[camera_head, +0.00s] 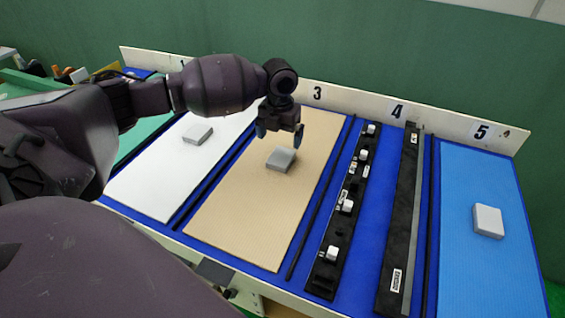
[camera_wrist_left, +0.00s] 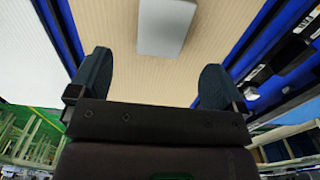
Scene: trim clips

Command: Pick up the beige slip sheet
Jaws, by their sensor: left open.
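The beige slip sheet (camera_head: 239,208) lies flat in its bay on the blue table, left of the black strip with white clips. A grey block (camera_head: 281,159) rests on it near the middle. My left gripper (camera_head: 280,133) is open and empty above the far part of the sheet, just behind the block in the head view. In the left wrist view the two dark fingers (camera_wrist_left: 155,82) stand wide apart over the beige sheet (camera_wrist_left: 115,45), with the grey block (camera_wrist_left: 166,26) ahead of them and nothing between them. My right gripper is not in view.
A white sheet (camera_head: 160,185) with a grey block (camera_head: 197,134) lies to the left. Right of the beige sheet are a black strip with white clips (camera_head: 333,253), a long black bar (camera_head: 402,225) and a blue sheet (camera_head: 481,270) with a pale block (camera_head: 488,221). A numbered board (camera_head: 357,103) stands behind.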

